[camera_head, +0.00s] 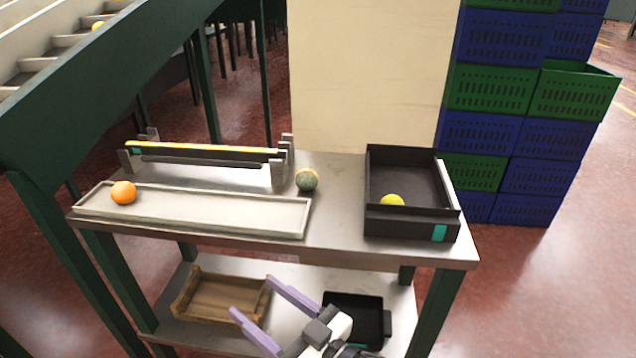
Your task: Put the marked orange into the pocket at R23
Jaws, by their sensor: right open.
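An orange fruit (123,192) lies at the left end of the long pale tray (215,217) on the upper table. A mostly green fruit with an orange patch (307,180) sits on the bare table just past the tray's right end. A yellow fruit (391,201) lies in the dark box (407,226) at the right, partly hidden by its front wall. I cannot tell which is the marked orange, and no pocket labelled R23 can be read. My right gripper (252,296) is open and empty at the bottom, with purple fingers, apart from the fruits. My left gripper is out of view.
A low rack with a yellow bar (205,149) stands behind the tray. The lower shelf holds a wooden tray (222,298) and a black bin (371,316). Stacked blue and green crates (486,87) stand behind right; a green post frames the left. The table's front right is clear.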

